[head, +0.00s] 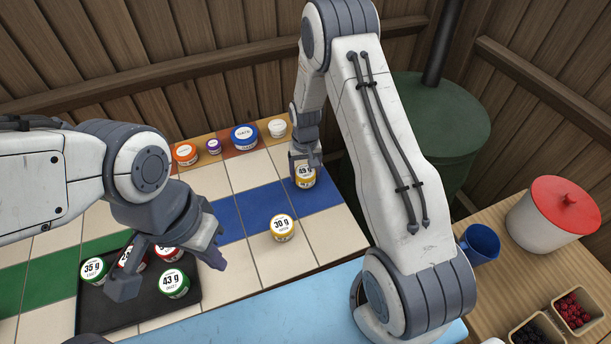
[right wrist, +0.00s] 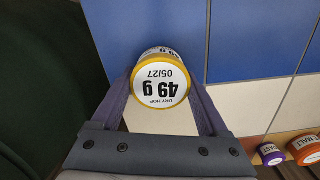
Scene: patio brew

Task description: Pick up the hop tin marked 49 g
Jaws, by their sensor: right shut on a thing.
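The hop tin marked 49 g (head: 306,182) has a yellow body and a white label, and is at the right end of the tiled table. My right gripper (head: 305,166) comes down on it from above and is shut on it. In the right wrist view the tin (right wrist: 161,84) sits between the two fingers, its label reading 49 g, dry hop, 05/27. I cannot tell whether it touches the blue tiles. My left gripper (head: 168,270) is open above the black tray (head: 190,308), its fingers apart over red and green tins.
A yellow tin marked 30 g (head: 282,228) stands on the tiles. A green tin marked 43 g (head: 173,283) and one marked 35 g (head: 93,270) are on the tray. A blue mug (head: 480,243) and red-lidded pot (head: 555,210) stand right. Several tins line the back.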

